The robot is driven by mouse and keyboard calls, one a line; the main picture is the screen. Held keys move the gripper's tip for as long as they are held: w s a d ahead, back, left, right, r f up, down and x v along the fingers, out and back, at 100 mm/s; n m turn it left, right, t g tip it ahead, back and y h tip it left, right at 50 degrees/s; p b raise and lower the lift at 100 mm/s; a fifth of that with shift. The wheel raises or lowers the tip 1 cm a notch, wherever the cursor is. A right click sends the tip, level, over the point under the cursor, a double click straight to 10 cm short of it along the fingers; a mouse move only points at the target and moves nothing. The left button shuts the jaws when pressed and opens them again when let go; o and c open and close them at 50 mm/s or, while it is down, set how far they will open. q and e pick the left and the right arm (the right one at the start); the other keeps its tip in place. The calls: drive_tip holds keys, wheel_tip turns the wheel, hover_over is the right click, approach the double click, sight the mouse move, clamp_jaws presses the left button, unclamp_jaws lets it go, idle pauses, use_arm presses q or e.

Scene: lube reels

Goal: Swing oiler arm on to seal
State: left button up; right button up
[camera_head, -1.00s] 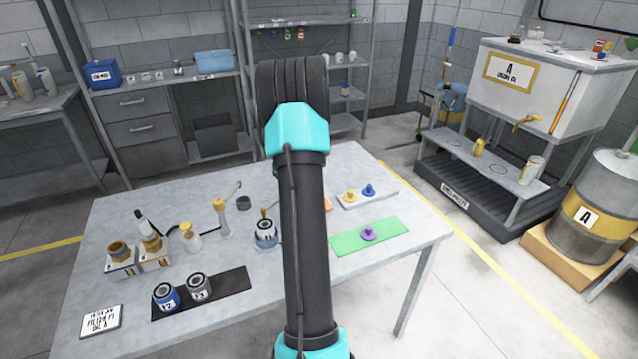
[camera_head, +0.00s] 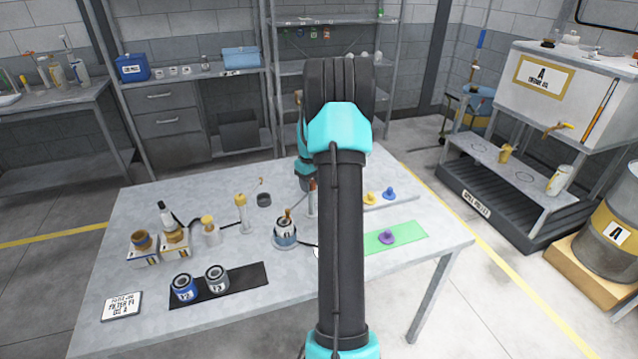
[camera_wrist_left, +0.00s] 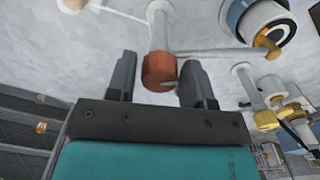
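The oiler post has an orange-brown knob (camera_wrist_left: 158,70) on its end, and a pale arm (camera_wrist_left: 215,52) runs from it to a gold tip (camera_wrist_left: 268,42). In the wrist view the tip overlaps the edge of a blue-sided filter (camera_wrist_left: 242,12); I cannot tell whether it touches the seal. My left gripper (camera_wrist_left: 160,82) is open, one finger on each side of the knob, with gaps showing. In the head view the left gripper (camera_head: 308,185) is partly behind my own arm, beside the oiler post (camera_head: 312,205). The filter (camera_head: 285,238) stands left of it. My right gripper is not visible.
Filters 12 (camera_head: 184,288) and 13 (camera_head: 216,279) stand on a black mat (camera_head: 252,278). A green mat (camera_head: 410,237) holds a purple knob (camera_head: 388,237).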

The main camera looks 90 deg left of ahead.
use_arm(q)
drive_tip(key=shift+o, duration=1.3)
wheel_tip(320, 180, up, 18)
drive_tip(key=shift+f, duration=0.25)
